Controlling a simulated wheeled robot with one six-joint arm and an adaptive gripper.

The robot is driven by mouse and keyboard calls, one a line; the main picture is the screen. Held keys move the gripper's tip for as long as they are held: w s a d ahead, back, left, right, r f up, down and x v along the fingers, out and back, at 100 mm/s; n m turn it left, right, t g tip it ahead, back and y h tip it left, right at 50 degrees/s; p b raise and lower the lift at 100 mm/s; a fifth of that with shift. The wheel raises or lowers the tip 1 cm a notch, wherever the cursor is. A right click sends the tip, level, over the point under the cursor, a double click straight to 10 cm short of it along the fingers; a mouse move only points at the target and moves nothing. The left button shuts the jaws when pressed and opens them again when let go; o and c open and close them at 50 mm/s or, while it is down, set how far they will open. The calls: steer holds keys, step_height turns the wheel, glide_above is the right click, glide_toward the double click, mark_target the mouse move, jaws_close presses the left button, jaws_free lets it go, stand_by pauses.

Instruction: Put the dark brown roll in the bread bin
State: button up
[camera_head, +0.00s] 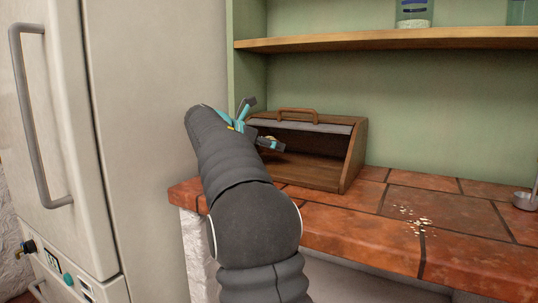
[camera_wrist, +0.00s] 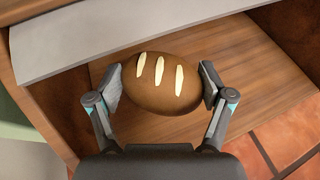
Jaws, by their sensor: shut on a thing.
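The dark brown roll (camera_wrist: 161,84) has pale slashes on top and is held between the two fingers of my gripper (camera_wrist: 161,88) in the wrist view. Under it lies the wooden floor of the bread bin (camera_wrist: 260,65). In the head view the wooden bread bin (camera_head: 357,155) stands on the counter with its front open and its lid raised. My gripper (camera_head: 257,125) is at the left part of the bin's opening. The roll is hidden behind my arm in the head view. I cannot tell whether the roll touches the bin floor.
The tiled counter (camera_head: 340,222) is clear in front of the bin, with crumbs (camera_head: 415,220) to the right. A metal cup (camera_head: 525,199) is at the right edge. A fridge (camera_head: 150,120) stands close on the left. A wooden shelf (camera_head: 390,39) runs above the bin.

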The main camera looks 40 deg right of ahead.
steer(key=shift+f, duration=1.6)
steer(key=shift+f, duration=0.15)
steer(key=o, duration=0.9)
steer(key=shift+c, duration=0.2)
steer(key=shift+a+r, duration=0.1)
steer(key=shift+r, duration=0.1)
steer(key=v, duration=1.1)
steer(key=shift+a+r, duration=0.2)
steer(key=shift+a, duration=0.15)
